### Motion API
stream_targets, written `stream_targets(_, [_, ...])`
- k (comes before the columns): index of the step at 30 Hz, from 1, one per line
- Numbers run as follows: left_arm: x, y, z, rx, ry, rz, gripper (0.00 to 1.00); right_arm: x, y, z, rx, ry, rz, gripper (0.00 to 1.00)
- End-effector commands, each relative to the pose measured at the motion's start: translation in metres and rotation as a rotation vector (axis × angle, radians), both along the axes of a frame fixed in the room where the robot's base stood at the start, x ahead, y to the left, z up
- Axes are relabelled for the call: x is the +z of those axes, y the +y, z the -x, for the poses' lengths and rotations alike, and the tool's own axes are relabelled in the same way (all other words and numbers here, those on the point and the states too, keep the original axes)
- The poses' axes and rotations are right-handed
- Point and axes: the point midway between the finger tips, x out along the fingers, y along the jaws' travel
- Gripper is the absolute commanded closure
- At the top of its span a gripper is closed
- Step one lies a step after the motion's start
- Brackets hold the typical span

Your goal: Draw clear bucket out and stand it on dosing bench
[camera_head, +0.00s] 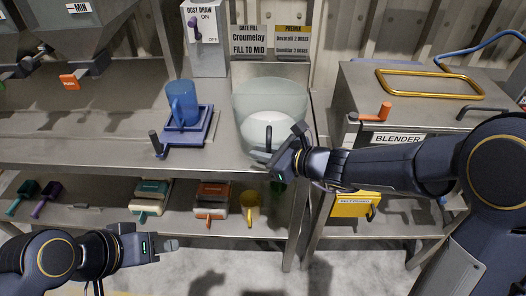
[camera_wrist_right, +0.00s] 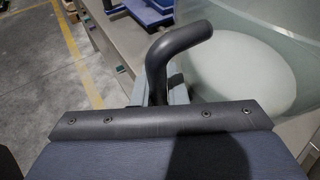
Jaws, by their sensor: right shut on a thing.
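The clear bucket (camera_head: 268,98) is a wide, see-through tub with a pale white round area low inside it. It stands at the right end of the steel dosing bench (camera_head: 85,150), under the fill sign. Its dark handle (camera_head: 268,138) faces me and shows large in the right wrist view (camera_wrist_right: 178,50). My right gripper (camera_head: 272,160) is shut on the handle at the bench's front edge; its fingers are partly hidden. My left gripper (camera_head: 168,245) hangs low in front of the lower shelf, apart from everything; its finger gap is not clear.
A blue jug (camera_head: 182,103) stands on a blue scale (camera_head: 187,128) left of the bucket. The blender (camera_head: 400,105) stands to the right across a gap.

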Motion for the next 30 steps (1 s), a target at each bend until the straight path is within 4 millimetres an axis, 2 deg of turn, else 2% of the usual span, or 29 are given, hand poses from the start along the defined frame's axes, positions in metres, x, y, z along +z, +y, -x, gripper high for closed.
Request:
stream_targets(1, [-0.003,0.0,0.0,0.0,0.0,0.0,0.64,0.001,0.001,-0.001,0.002,-0.008,-0.004,1.0])
stream_targets(2, [-0.001,0.0,0.0,0.0,0.0,0.0,0.64,0.002,0.001,-0.001,0.002,-0.008,-0.004,0.84])
stream_targets(7, [0.0,0.0,0.0,0.0,0.0,0.0,0.64,0.001,0.0,-0.001,0.001,-0.004,-0.002,0.62])
stream_targets(18, [0.0,0.0,0.0,0.0,0.0,0.0,0.64,0.0,-0.005,0.002,-0.003,0.003,0.001,0.62])
stream_targets(30, [0.008,0.0,0.0,0.0,0.0,0.0,0.64,0.025,-0.053,0.034,-0.002,-0.003,-0.003,0.62])
